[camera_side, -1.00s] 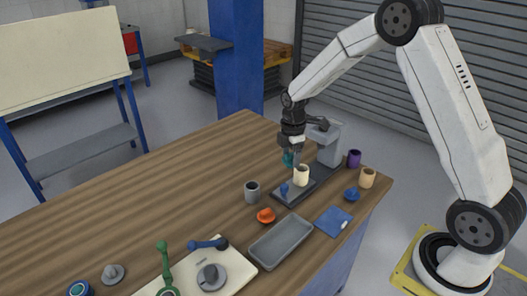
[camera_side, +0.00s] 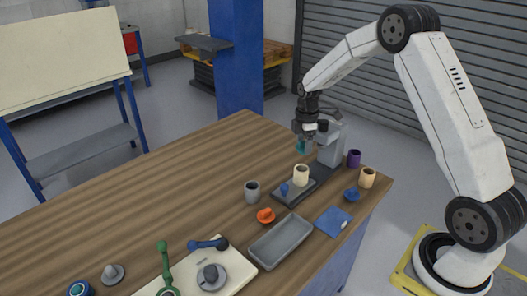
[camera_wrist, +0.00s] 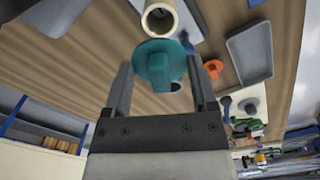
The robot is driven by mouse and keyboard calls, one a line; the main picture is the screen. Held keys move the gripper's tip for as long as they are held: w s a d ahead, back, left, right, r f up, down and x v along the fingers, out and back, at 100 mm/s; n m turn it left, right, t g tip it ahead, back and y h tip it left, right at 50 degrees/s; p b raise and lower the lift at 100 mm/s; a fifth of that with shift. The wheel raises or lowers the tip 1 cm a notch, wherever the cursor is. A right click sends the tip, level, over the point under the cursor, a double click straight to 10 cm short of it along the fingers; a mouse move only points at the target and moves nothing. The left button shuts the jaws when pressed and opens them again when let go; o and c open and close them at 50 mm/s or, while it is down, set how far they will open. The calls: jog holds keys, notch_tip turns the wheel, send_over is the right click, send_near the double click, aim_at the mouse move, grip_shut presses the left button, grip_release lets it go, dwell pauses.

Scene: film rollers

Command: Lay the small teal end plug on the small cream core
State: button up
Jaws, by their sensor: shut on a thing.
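My gripper (camera_side: 304,137) is shut on the small teal end plug (camera_side: 301,147) and holds it in the air above the cream core. In the wrist view the plug (camera_wrist: 158,68) shows between the two fingers (camera_wrist: 158,78), its round flange turned toward the core. The small cream core (camera_side: 301,175) stands upright on the dark base of the grey press-like stand (camera_side: 330,146), with a clear gap below the plug. Its open bore shows in the wrist view (camera_wrist: 160,22), just beyond the plug.
A blue plug (camera_side: 284,189) stands beside the core.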

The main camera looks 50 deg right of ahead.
jog(key=shift+f, duration=3.55)
jog(key=shift+f, duration=0.1)
jog(key=o, duration=1.1)
jog(key=shift+r, duration=3.5)
jog(key=shift+a, duration=0.1)
